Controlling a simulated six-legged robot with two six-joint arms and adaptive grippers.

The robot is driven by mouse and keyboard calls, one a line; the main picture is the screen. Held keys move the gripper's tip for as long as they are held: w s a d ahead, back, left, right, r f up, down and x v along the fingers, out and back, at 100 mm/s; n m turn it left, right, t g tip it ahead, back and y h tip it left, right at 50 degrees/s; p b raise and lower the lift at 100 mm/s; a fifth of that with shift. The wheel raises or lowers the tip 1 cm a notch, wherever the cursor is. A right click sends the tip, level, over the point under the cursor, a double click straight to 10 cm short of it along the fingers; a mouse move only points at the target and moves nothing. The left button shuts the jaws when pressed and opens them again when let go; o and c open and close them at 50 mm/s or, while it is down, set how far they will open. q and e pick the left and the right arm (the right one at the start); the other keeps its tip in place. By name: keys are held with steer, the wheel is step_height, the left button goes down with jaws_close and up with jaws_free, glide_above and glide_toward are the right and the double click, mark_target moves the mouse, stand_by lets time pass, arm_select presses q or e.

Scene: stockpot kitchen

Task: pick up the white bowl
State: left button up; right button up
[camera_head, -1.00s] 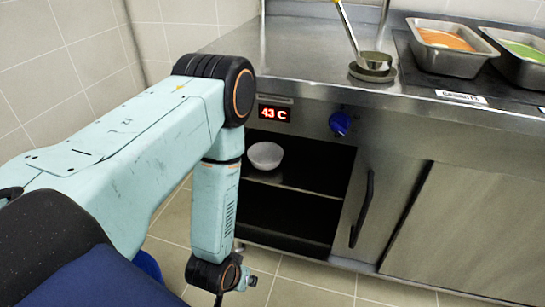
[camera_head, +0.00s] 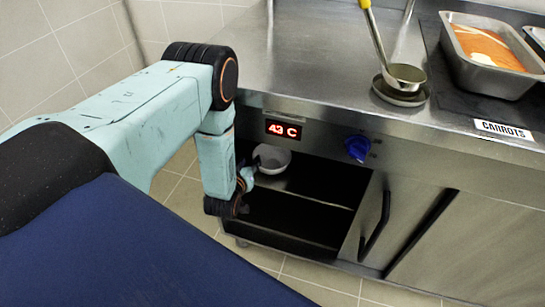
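The white bowl (camera_head: 274,159) sits upright on the upper shelf of the open cabinet, under the red temperature display. My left arm comes in from the left, and its wrist is bent down in front of the cabinet's left side. My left gripper (camera_head: 251,169) is close to the bowl's left side and covers a little of it. The fingers are small and partly hidden, so I cannot tell whether they touch the bowl or how far apart they are. My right gripper is out of view.
The steel counter (camera_head: 310,70) overhangs the open cabinet. A ladle (camera_head: 403,76) rests on a small dish on it, and a food tray (camera_head: 488,60) stands at the right. A blue knob (camera_head: 358,148) and a black door handle (camera_head: 374,228) stick out right of the opening.

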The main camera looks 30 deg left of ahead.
mark_target(256, 152)
arm_select(q)
steer(key=b+x, duration=0.1)
steer(key=x, duration=0.1)
steer(key=b+x, duration=0.1)
steer(key=x, duration=0.1)
steer(key=b+x, duration=0.1)
steer(key=x, duration=0.1)
steer(key=shift+s+f+b, duration=0.1)
steer(key=shift+f+b, duration=0.2)
steer(key=shift+b, duration=0.05)
steer(key=shift+w+a+f, duration=0.2)
steer(key=shift+w+a, duration=0.1)
steer(key=shift+w, duration=0.3)
steer(key=shift+r, duration=0.1)
steer(key=shift+c, duration=0.2)
steer(key=shift+c, duration=0.6)
jaws_close()
